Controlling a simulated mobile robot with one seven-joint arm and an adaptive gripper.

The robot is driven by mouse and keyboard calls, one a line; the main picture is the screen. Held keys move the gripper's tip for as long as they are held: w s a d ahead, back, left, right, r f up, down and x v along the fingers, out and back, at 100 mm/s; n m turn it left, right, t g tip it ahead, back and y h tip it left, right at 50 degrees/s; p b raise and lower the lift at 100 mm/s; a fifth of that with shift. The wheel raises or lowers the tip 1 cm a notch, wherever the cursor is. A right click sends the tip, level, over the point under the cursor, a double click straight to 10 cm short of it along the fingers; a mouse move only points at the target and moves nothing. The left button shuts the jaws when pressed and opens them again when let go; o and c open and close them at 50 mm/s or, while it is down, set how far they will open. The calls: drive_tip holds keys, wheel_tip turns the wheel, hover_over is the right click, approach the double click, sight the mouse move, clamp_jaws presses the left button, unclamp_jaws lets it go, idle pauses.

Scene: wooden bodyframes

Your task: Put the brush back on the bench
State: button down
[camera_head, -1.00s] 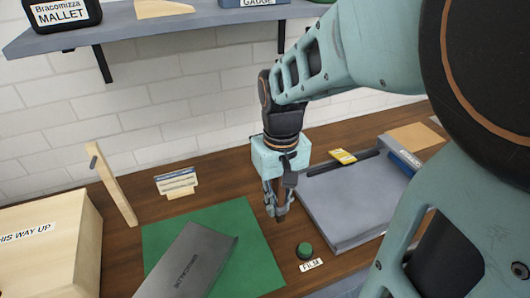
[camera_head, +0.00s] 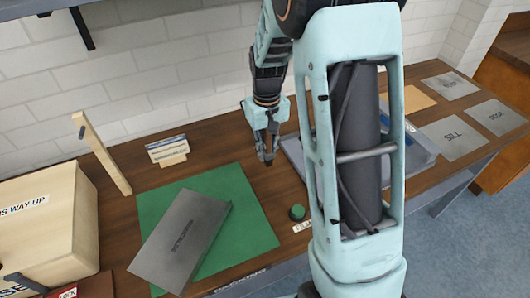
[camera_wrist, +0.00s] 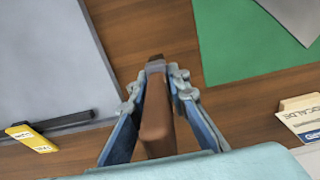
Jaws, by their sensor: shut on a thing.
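The brush shows in the wrist view as a brown wooden handle (camera_wrist: 157,125) with a grey part at its far end. My gripper (camera_wrist: 155,88) is shut on the handle, with one finger on each side. In the head view my gripper (camera_head: 266,152) points down above the brown wooden bench (camera_head: 222,145), near the green mat's upper right corner. Only a small dark tip of the brush shows there. The wood of the bench (camera_wrist: 160,25) lies beneath the brush in the wrist view. I cannot tell whether the brush touches it.
A green mat (camera_head: 258,225) carries a grey metal plate (camera_head: 182,240). A grey tray (camera_head: 293,150) is partly hidden behind my arm. A small card holder (camera_head: 168,150), a wooden upright (camera_head: 103,155), a wooden box (camera_head: 50,225) and a green-topped round item (camera_head: 297,212) stand around.

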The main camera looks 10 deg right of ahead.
sight(266, 157)
drive_tip(key=shift+w+d+f, duration=0.1)
drive_tip(key=shift+w+f, duration=0.4)
drive_tip(key=shift+f, duration=1.55)
drive_tip(key=shift+f, duration=0.25)
drive_tip(key=c, duration=1.8)
unclamp_jaws()
drive_tip(key=shift+c, duration=0.2)
drive_tip(key=shift+r, duration=0.2)
wheel_tip(266, 157, up, 12)
drive_tip(key=shift+r, duration=0.1)
